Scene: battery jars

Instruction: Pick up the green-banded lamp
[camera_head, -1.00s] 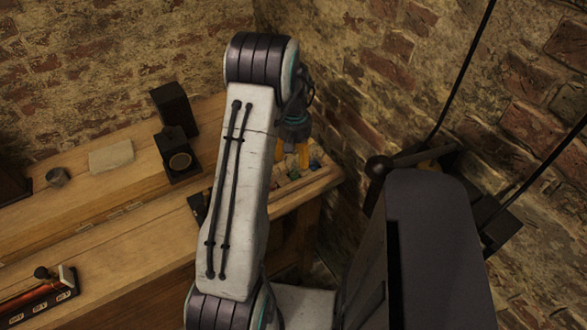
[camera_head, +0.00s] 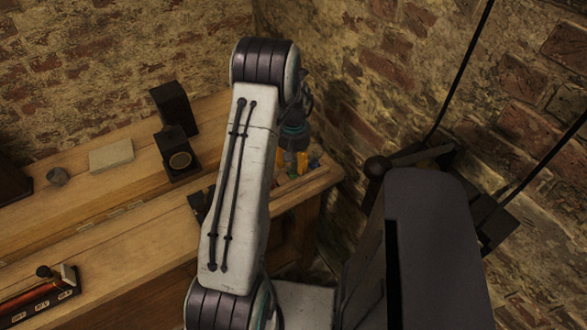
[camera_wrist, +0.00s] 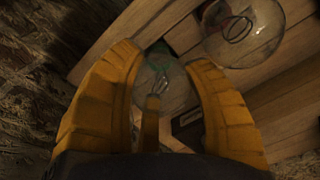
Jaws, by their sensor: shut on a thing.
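My gripper (camera_wrist: 165,100) has yellow ribbed fingers, shut on a clear glass lamp (camera_wrist: 160,88) in the wrist view. One finger is on each side of the bulb and a third yellow part is below it. A green tint shows at the lamp's far end, which fits the green-banded lamp, though the band is dim. In the head view my gripper (camera_head: 291,162) is low over the bench's right end, partly behind my arm. The lamp is hard to make out there.
A second glass lamp (camera_wrist: 240,32) is close by at the upper right in the wrist view. The wooden bench (camera_head: 130,185) carries a black box-shaped device (camera_head: 177,155) and a pale block (camera_head: 111,155). A brick wall (camera_head: 360,110) stands close behind the gripper.

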